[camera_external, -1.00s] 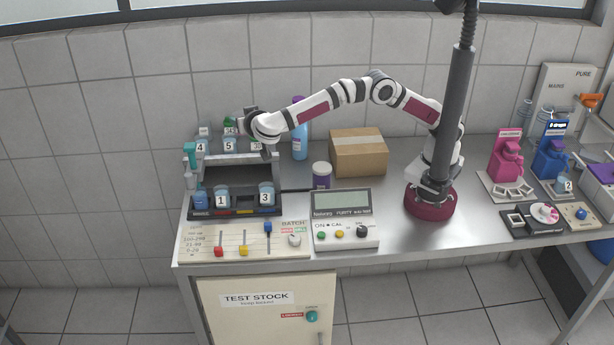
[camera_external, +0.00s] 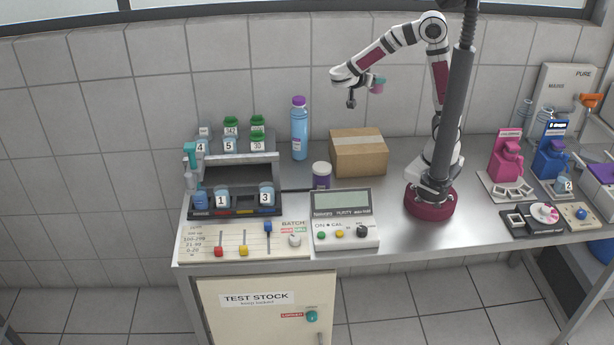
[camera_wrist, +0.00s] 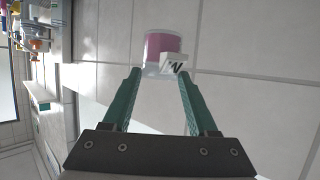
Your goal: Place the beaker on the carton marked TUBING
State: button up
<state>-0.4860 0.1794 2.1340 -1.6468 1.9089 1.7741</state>
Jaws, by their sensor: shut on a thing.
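My gripper (camera_external: 380,80) is raised in the air above and slightly to the right of the brown cardboard carton (camera_external: 358,160), well apart from it. Its green fingers (camera_wrist: 162,86) are shut on a small clear beaker (camera_wrist: 163,46) with pink contents and a white label with a dark mark. The beaker (camera_external: 376,89) also shows as a small pink shape at the gripper in the external view. The carton is closed with a tape strip on top. No TUBING marking is readable on its visible sides.
The rack (camera_external: 236,178) with numbered beakers and green-lidded jars stands at left. A blue bottle (camera_external: 299,135) and a purple jar (camera_external: 321,176) stand left of the carton. A meter (camera_external: 343,222) is in front. Bare bench lies right of the carton.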

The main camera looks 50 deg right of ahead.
jog(key=s+d+m+g, duration=0.1)
jog(key=s+d+g, duration=0.1)
jog(key=s+d, duration=0.2)
send_over(353, 144)
notch_tip(353, 144, down, 16)
jog(key=shift+d+f, duration=0.1)
jog(key=shift+f, duration=0.05)
jog(key=shift+f, duration=0.1)
jog(key=o, duration=1.4)
jog(key=shift+c, duration=0.2)
